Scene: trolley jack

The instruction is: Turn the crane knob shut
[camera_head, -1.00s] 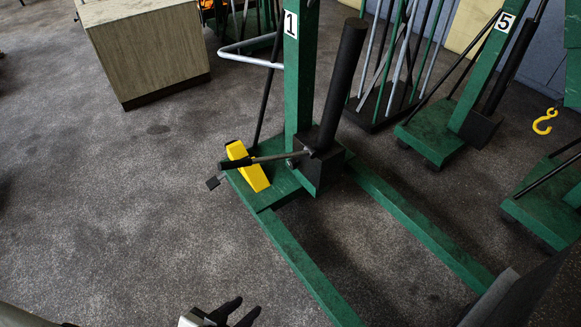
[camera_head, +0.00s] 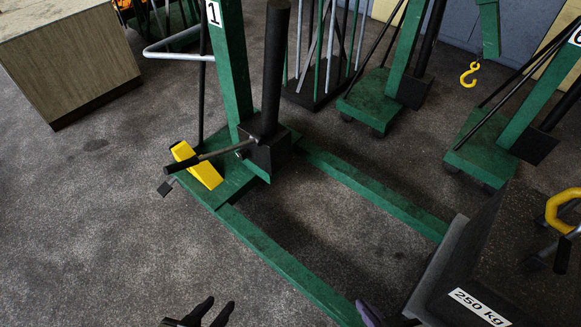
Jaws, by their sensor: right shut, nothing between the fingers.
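The green crane marked 1 (camera_head: 231,72) stands left of centre, with a black cylinder (camera_head: 276,65) rising from a black block (camera_head: 265,152) at its base. A lever with a black grip (camera_head: 180,166) sticks out left from the block, above a yellow wedge-shaped part (camera_head: 205,172). A small knob-like part (camera_head: 238,154) shows at the lever's inner end; it is too small to identify surely as the knob. My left gripper (camera_head: 221,305) is at the bottom edge, its dark fingers apart and empty, below the crane's near leg. My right gripper (camera_head: 369,314) barely shows at the bottom, shut and empty.
A dark block labelled 250 kg (camera_head: 480,306) with a yellow hook or ring (camera_head: 560,210) fills the lower right. Other green cranes (camera_head: 375,100) stand behind, one with a yellow hook (camera_head: 468,75). A wooden box (camera_head: 75,60) stands upper left. The floor at left is clear.

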